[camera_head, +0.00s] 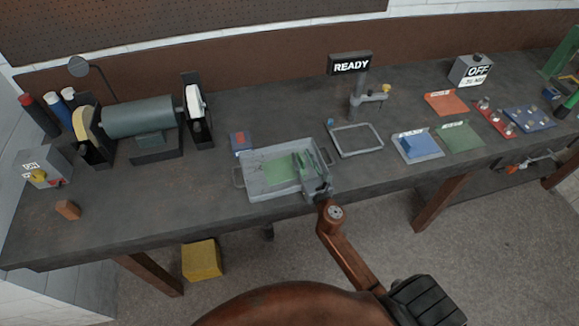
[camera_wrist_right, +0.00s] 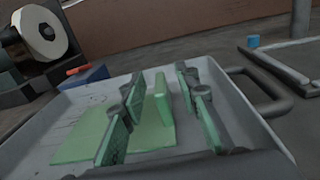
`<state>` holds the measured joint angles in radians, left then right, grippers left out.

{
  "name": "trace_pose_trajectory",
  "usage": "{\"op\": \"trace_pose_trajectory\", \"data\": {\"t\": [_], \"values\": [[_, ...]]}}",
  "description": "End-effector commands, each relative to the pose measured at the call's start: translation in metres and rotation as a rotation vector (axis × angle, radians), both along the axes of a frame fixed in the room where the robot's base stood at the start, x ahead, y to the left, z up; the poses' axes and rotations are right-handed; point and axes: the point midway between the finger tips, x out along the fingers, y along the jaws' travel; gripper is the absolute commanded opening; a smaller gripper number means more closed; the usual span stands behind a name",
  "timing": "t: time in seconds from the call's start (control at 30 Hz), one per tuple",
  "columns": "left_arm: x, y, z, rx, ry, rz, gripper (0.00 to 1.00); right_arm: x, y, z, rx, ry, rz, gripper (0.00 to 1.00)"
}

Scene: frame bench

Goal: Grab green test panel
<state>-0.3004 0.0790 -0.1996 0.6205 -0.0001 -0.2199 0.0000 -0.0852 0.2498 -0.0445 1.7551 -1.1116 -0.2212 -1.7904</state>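A green panel (camera_wrist_right: 162,98) stands on edge in the right wrist view, above or on a flat green sheet (camera_wrist_right: 75,150) in a grey tray (camera_head: 262,188). My right gripper (camera_head: 308,163) is over the right part of the tray. In the wrist view its green-padded fingers are spread, one pair on each side of the standing panel, with visible gaps between. The fingers are open and hold nothing. Whether the panel touches the sheet is unclear. My left gripper is not in view.
A metal frame (camera_head: 356,153) lies right of the tray, with a blue tray (camera_head: 418,146) and green mat (camera_head: 462,137) beyond. A small blue and red block (camera_head: 240,142) is at the tray's back left. A grinder (camera_head: 140,116) stands left. The front-left bench is mostly clear.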

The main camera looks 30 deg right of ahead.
Motion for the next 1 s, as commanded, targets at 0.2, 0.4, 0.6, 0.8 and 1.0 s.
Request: {"op": "trace_pose_trajectory", "data": {"t": [0.2,0.4,0.6,0.8,1.0], "values": [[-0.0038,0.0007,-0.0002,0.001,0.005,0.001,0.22,-0.0002,-0.0001,-0.0003,0.000,0.000,0.000,0.26],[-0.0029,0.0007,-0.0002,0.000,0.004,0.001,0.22,-0.0004,0.0001,-0.0003,0.000,0.000,0.000,0.12],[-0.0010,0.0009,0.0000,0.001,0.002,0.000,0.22,-0.0004,0.0001,-0.0003,0.000,0.000,0.000,0.00],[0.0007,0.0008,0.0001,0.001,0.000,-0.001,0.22,-0.0005,0.0001,-0.0003,0.000,0.000,0.000,0.00],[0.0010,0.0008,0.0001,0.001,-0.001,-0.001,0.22,-0.0005,0.0001,-0.0003,0.000,0.000,0.000,0.00]]}}
